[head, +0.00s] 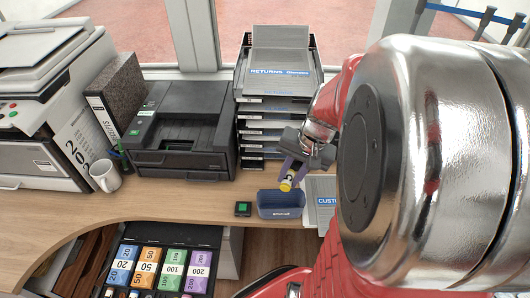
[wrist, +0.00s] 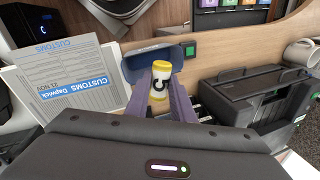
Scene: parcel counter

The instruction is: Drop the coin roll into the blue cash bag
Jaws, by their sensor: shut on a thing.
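The coin roll (head: 287,182) is a small cylinder with yellow ends and a white band with dark print. My gripper (head: 292,174) is shut on it, one purple finger on each side. In the wrist view the coin roll (wrist: 159,86) shows upright in the picture between the fingertips (wrist: 160,80). The blue cash bag (head: 281,212) is an open, dark blue container on the counter, just below the roll in the head view. In the wrist view the bag (wrist: 134,66) lies behind the roll, partly hidden by it and the fingers.
Papers with a blue customs label (head: 321,200) lie right of the bag. A small dark block with a green top (head: 243,209) is left of it. Paper trays (head: 250,120), a black printer (head: 182,130) and a white mug (head: 105,175) stand behind. A cash drawer (head: 160,265) lies below the counter.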

